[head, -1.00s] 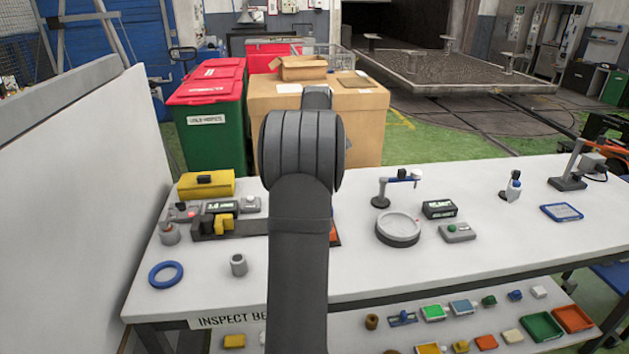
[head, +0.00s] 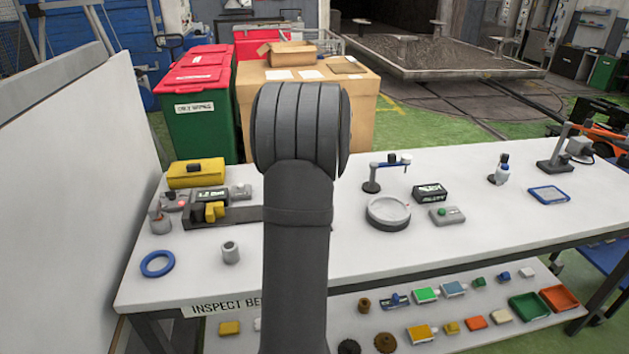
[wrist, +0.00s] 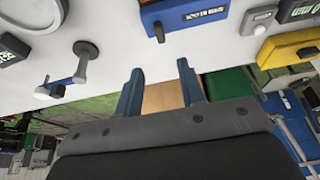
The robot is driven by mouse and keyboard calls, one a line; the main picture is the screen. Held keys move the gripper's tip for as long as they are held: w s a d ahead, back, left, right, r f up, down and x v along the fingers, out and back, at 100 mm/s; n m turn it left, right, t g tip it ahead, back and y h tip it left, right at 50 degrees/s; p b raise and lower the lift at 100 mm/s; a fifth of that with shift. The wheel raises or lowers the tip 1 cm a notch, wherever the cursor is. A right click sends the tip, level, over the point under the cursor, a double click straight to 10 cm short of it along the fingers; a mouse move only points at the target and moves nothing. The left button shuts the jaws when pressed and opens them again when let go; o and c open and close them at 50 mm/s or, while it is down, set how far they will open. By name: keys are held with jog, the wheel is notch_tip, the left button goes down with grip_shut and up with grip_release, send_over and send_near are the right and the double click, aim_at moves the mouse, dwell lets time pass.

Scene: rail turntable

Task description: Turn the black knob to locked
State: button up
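A black knob (head: 193,168) sits on top of a yellow box (head: 212,181) at the back left of the bench. In the wrist view the yellow box (wrist: 287,47) is at the right edge, with the dark knob (wrist: 308,52) on it. No lock marking or knob setting can be read. My gripper (wrist: 160,88) is open, with two blue fingers apart and nothing between them. It is clear of the box, which lies to the right of the fingers in the wrist view. In the head view my arm hides the gripper.
In front of the yellow box are a grey device with a display (head: 211,197), a blue ring (head: 157,263) and a grey cylinder (head: 231,253). Right of my arm stand a round dish (head: 388,212) and a small stand (head: 372,175). The bench's front middle-right is clear.

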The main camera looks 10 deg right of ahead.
jog(key=x, duration=1.2)
jog(key=shift+f, duration=0.35)
grip_shut()
